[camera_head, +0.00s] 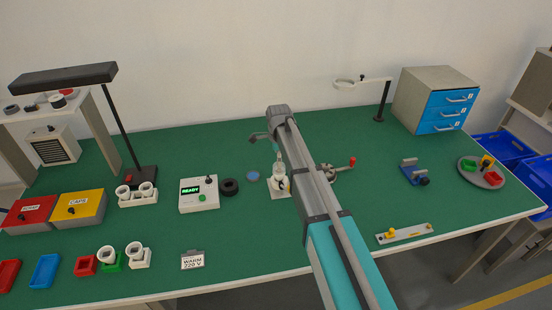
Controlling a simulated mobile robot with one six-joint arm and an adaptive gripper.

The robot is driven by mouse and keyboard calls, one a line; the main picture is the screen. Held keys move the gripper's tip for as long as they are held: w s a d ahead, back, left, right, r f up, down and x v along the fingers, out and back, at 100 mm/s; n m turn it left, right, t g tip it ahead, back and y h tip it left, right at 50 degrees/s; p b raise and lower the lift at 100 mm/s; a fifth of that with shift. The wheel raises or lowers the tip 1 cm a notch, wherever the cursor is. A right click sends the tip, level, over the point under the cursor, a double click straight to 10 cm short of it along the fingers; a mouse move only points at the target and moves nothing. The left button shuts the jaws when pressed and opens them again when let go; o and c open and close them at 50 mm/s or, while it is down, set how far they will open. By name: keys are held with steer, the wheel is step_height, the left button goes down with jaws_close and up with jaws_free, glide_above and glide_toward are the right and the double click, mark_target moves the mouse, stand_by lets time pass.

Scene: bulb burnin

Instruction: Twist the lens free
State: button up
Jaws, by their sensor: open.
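My gripper (281,175) points down over a small white fixture (281,191) near the middle of the green bench. It is open, and its fingertips are close around or just above a pale piece on the fixture; I cannot tell whether they touch it. My forearm hides the right side of this spot. I cannot clearly make out a lens there. A flat blue disc (252,176) lies on the bench just left of the fixture, and a black ring (229,187) lies further left.
A white box with a green "READY" display (199,193) stands left. A valve-like part with a red knob (352,161), a blue clamp (415,176) and a round tray (481,174) are right.

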steer(key=shift+f+b, duration=2.1)
steer(key=shift+f, duration=0.3)
steer(key=c, duration=1)
steer(key=shift+s, duration=0.1)
steer(key=shift+n, duration=0.3)
steer(key=shift+n, duration=1.3)
steer(key=shift+s+d+n, duration=0.1)
steer(key=shift+n, duration=1.4)
